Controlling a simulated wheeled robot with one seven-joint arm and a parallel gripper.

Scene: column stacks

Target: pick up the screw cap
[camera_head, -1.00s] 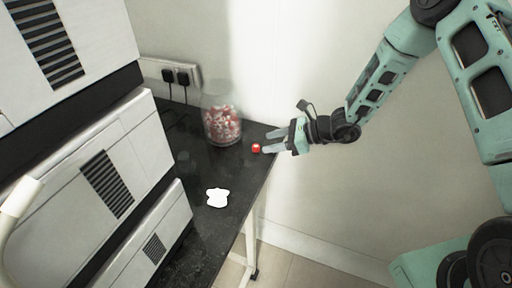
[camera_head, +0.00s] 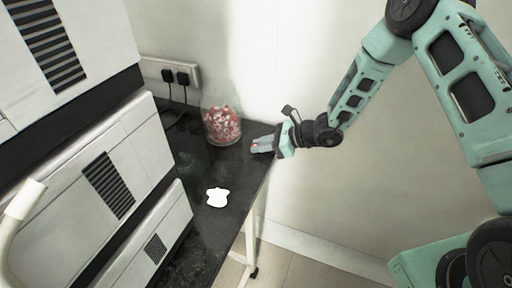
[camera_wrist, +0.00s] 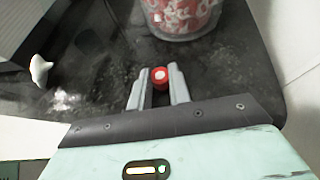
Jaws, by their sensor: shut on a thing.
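The red screw cap (camera_wrist: 159,76) with a pale centre sits between my fingertips in the wrist view. My gripper (camera_wrist: 159,84) is shut on it, one finger on each side. In the head view my gripper (camera_head: 256,146) is at the right edge of the dark worktop, beside the jar, and its fingers hide most of the cap. I cannot tell whether the cap touches the worktop.
A clear jar (camera_head: 222,127) of red and white pieces stands just behind my gripper. A white flat-looking object (camera_head: 217,197) lies nearer on the dark worktop (camera_head: 205,230). Stacked white units (camera_head: 110,160) fill the left. Wall sockets (camera_head: 176,77) are behind.

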